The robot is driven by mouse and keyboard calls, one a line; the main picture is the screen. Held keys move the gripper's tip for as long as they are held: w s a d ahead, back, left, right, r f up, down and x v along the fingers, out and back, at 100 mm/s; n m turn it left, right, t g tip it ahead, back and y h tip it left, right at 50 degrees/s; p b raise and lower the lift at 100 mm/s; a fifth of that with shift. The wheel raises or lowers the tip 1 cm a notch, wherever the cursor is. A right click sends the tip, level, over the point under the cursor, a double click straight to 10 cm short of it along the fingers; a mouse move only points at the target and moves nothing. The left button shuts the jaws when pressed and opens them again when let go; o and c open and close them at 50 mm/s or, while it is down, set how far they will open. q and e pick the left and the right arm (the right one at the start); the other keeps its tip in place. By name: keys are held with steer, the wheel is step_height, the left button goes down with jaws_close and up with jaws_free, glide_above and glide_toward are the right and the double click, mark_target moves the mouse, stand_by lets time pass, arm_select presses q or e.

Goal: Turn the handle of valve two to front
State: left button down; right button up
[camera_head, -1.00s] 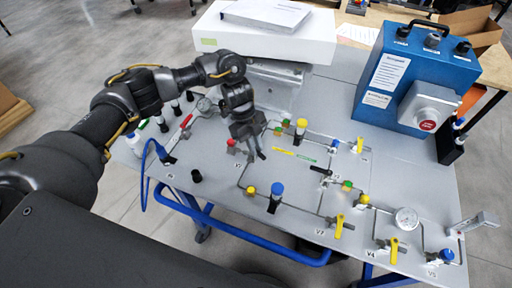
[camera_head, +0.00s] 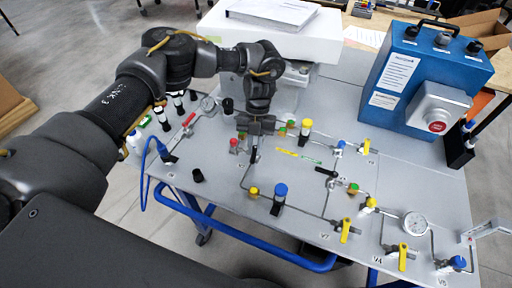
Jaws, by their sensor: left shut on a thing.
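My left gripper (camera_head: 254,143) hangs over the upper middle of the grey panel, pointing down. It is shut on a dark handle (camera_head: 254,156), which looks like the handle of valve two. The handle points toward the front edge of the panel. The fingers and wrist hide most of the valve body, and its label is too small to read. My right gripper is not in view.
A red-topped fitting (camera_head: 233,144) stands just left of the gripper, and a yellow-capped post (camera_head: 306,130) to its right. A blue-capped post (camera_head: 280,195) is nearer the front. Other valves and a gauge (camera_head: 415,225) are at right. A blue box (camera_head: 390,75) stands behind.

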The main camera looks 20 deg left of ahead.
arm_select(q)
steer(key=shift+a+m+y+b, duration=0.15)
steer(key=shift+m+y+b, duration=0.3)
steer(key=shift+m, duration=0.75)
steer(key=c, duration=1.4)
jaws_free()
steer(key=shift+w+r, duration=0.1)
steer(key=b+v, duration=0.1)
steer(key=v, duration=0.9)
steer(key=shift+r, duration=0.35)
